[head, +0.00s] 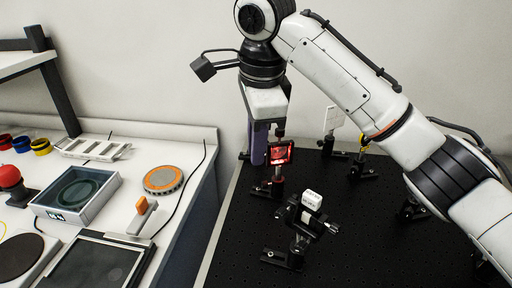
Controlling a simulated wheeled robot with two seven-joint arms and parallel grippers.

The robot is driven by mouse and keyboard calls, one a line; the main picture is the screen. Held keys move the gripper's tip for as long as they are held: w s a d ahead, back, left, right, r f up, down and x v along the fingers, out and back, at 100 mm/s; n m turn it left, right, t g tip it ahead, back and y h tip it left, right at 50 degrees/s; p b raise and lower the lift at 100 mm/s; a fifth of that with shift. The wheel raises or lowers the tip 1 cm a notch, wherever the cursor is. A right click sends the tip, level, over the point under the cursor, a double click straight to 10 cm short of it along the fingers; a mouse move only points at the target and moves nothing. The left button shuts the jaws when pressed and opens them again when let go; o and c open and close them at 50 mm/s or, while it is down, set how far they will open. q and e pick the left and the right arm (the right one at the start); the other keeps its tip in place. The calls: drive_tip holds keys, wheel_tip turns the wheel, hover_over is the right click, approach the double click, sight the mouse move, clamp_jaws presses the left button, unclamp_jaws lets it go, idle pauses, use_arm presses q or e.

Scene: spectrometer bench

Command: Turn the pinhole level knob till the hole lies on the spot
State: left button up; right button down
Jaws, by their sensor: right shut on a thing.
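The pinhole mount (279,154) is a small dark square plate on a post, with a bright red glow on its face. It stands near the left edge of the black breadboard. My right gripper (262,138) reaches down from above, just behind and left of the mount's top. It is shut on the pinhole level knob, which the fingers and mount mostly hide. The hole and the spot are too small to tell apart within the red glow. My left gripper is not in view.
A black adjustable mount with a white cube (312,199) stands in front of the pinhole mount on the breadboard (360,245). A white card (334,118) stands behind to the right. On the left bench are a grey tray (75,192) and an orange-rimmed disc (163,180).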

drive_tip(key=t+b, duration=0.1)
drive_tip(key=t, duration=0.1)
drive_tip(key=s+t+b, duration=0.1)
drive_tip(key=b, duration=0.1)
drive_tip(key=t+y+b, duration=0.1)
drive_tip(key=t+b, duration=0.1)
drive_tip(key=shift+s+d+f+t, duration=0.1)
drive_tip(key=shift+s+f+t, duration=0.05)
drive_tip(key=shift+f+t, duration=0.2)
idle(0.4)
drive_tip(key=c, duration=1.7)
unclamp_jaws()
drive_tip(key=shift+c, duration=0.2)
drive_tip(key=shift+r, duration=0.1)
drive_tip(key=p+v, duration=0.3)
drive_tip(key=v, duration=0.7)
